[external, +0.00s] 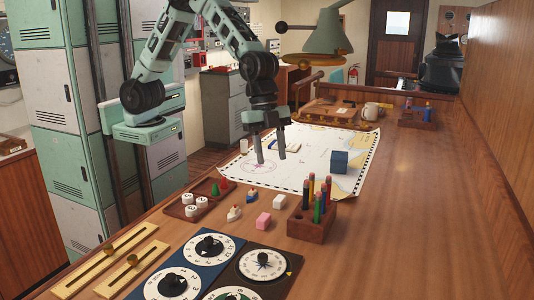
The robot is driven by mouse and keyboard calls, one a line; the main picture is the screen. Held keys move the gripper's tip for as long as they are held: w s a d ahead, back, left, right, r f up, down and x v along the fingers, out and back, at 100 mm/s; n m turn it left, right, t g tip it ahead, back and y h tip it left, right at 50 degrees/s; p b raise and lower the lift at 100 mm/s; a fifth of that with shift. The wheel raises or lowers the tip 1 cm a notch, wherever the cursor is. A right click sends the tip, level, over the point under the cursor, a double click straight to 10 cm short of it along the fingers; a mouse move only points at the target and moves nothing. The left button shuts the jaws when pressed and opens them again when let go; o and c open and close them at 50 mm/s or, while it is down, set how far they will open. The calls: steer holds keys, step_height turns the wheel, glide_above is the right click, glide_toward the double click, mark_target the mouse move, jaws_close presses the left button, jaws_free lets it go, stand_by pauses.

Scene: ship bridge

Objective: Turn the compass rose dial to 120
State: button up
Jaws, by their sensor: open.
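The compass rose dial (263,264) is a white round face with a dark star pattern and a dark centre knob. It sits on a dark brown plate at the front of the wooden table. A small yellow mark shows at the plate's right edge. The numbers on the dial are too small to read, so I cannot tell its setting. My gripper (271,159) points down above the chart, well behind the dial. Its two fingers are apart with nothing between them.
Other dials (208,247) lie left of and in front of the compass rose. Two brass sliders (120,254) are further left. The table's right side is clear.

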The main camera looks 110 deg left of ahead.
steer(key=w+d+m+h, duration=0.2)
steer(key=d+m, duration=0.1)
steer(key=d, duration=0.8)
steer(key=p, duration=0.6)
glide_toward(263, 256)
steer(key=x, duration=0.8)
jaws_close()
